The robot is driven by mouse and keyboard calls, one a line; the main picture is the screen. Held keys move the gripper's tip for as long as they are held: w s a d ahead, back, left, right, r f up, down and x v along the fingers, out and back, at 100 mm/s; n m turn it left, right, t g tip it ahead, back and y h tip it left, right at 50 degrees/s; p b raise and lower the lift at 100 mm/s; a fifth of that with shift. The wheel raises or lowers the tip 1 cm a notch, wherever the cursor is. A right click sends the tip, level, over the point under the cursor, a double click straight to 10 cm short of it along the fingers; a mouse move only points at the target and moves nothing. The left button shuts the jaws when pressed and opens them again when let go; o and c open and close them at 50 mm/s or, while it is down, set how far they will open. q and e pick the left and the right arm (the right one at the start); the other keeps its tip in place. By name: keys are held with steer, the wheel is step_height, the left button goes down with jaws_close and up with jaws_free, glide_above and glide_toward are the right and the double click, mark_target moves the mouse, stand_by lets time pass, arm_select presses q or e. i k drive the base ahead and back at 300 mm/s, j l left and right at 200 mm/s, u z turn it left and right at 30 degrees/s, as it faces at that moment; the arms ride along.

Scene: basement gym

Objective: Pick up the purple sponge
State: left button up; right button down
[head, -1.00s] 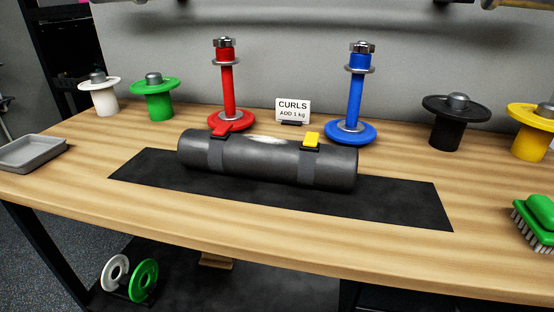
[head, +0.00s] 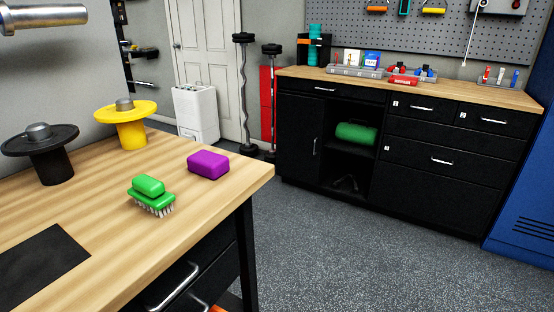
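The purple sponge (head: 208,165) lies on the wooden bench top (head: 110,245), near its right end. It is a rounded block and nothing covers it. Neither of my grippers shows in the head view.
A green brush (head: 151,195) with white bristles lies left of the sponge, in front of it. A yellow spool (head: 125,123) and a black spool (head: 49,153) stand at the bench's back. A black mat (head: 38,265) lies front left. Open grey floor (head: 350,255) separates the bench from a black cabinet (head: 440,160).

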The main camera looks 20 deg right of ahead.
mark_target(211, 165)
steer(key=z, duration=0.25)
steer(key=i+l+u, duration=0.2)
steer(key=l, duration=0.15)
steer(key=i+l+u, duration=0.15)
steer(key=l, duration=0.25)
steer(key=l+u, duration=0.2)
steer(key=l, duration=0.15)
steer(key=i+l, duration=0.05)
